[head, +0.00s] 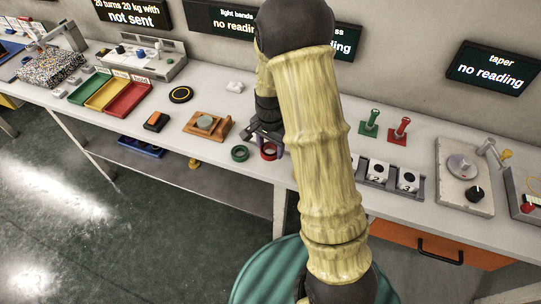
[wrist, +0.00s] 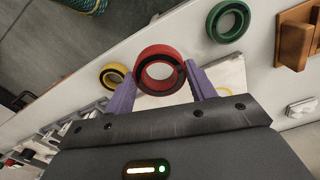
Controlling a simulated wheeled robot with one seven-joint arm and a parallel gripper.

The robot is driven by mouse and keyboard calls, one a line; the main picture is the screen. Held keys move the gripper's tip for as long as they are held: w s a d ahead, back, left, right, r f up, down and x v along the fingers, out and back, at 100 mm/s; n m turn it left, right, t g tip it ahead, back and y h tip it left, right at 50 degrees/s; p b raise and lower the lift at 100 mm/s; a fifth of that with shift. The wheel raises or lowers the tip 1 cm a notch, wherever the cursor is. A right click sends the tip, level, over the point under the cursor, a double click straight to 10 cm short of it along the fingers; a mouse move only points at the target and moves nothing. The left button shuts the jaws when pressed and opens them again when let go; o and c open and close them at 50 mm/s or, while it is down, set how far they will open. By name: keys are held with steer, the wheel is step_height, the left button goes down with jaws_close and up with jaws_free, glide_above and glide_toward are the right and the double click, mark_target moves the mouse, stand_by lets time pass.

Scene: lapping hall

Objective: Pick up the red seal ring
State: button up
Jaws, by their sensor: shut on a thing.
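The red seal ring (wrist: 158,51) sits between the two purple fingers of my gripper (wrist: 160,72) in the wrist view, with a finger at either side. My gripper is shut on it. In the head view the red seal ring (head: 268,158) shows at the bench's front edge, just below my gripper (head: 270,139), partly covered by it. I cannot tell whether the ring still touches the bench.
A green ring (head: 233,154) lies left of the red one. A yellow ring (wrist: 104,76) lies close by in the wrist view. A wooden block with a grey disc (head: 207,122) stands farther left. Numbered white blocks (head: 408,180) stand to the right.

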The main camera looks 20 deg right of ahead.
step_height(320, 180, up, 2)
steer(key=shift+r, duration=0.1)
stand_by(0.6)
